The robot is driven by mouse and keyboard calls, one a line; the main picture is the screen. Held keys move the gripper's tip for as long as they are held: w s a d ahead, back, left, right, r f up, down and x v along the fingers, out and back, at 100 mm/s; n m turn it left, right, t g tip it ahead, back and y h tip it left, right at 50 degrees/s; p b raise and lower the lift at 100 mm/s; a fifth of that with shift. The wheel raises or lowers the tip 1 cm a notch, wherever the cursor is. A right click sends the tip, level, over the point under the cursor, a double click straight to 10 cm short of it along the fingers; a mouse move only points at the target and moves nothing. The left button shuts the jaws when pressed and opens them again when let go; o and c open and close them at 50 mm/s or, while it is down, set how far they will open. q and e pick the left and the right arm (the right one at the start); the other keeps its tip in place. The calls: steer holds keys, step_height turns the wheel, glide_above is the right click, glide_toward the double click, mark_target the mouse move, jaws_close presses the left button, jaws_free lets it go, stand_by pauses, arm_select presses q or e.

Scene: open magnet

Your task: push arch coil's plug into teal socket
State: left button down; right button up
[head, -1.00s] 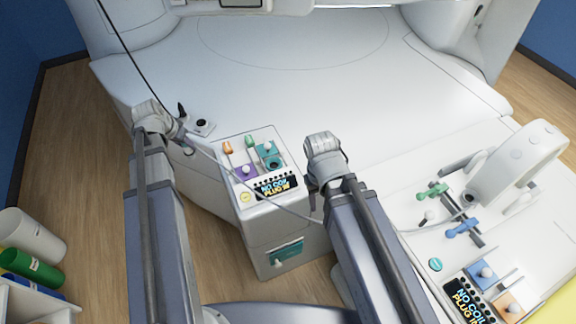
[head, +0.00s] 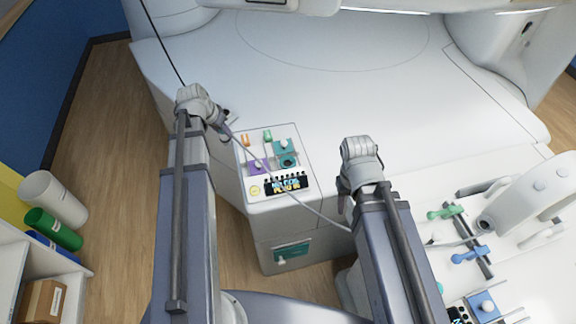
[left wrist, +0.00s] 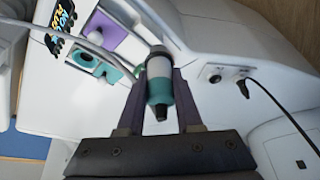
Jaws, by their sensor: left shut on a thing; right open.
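The plug (left wrist: 159,82), grey with a teal end, is held between the fingers of my left gripper (left wrist: 158,108). In the head view my left gripper (head: 222,128) is just left of the console, its plug hard to make out. The teal socket (head: 286,153) is on the console top at right; it also shows left of the plug in the left wrist view (left wrist: 92,62). The plug is apart from it. The white arch coil (head: 530,205) stands on the bed at right, with a grey cable crossing the console front. My right gripper (head: 344,200) is open, right of the console.
A purple socket (head: 257,167) is beside the teal one, with orange (head: 246,140) and green (head: 267,136) levers behind. A display (head: 287,185) is at the console's front. A black cable plugs in beside the console (left wrist: 243,88). Green (head: 444,212) and blue (head: 468,256) clamps are near the coil.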

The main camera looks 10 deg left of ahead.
arm_select(q)
steer(key=shift+r+p, duration=3.75)
steer(key=shift+r, duration=0.15)
steer(key=w+d, duration=0.2)
steer(key=d, duration=0.8)
steer(key=w+d, duration=0.2)
steer(key=d, duration=0.8)
steer(key=shift+w, duration=0.35)
steer(key=shift+f, duration=0.15)
step_height(320, 180, down, 16)
steer(key=b, duration=1.6)
steer(key=shift+f+b, duration=0.2)
steer(key=shift+b, duration=0.15)
steer(key=shift+f+b, duration=1.65)
steer(key=shift+b, duration=0.05)
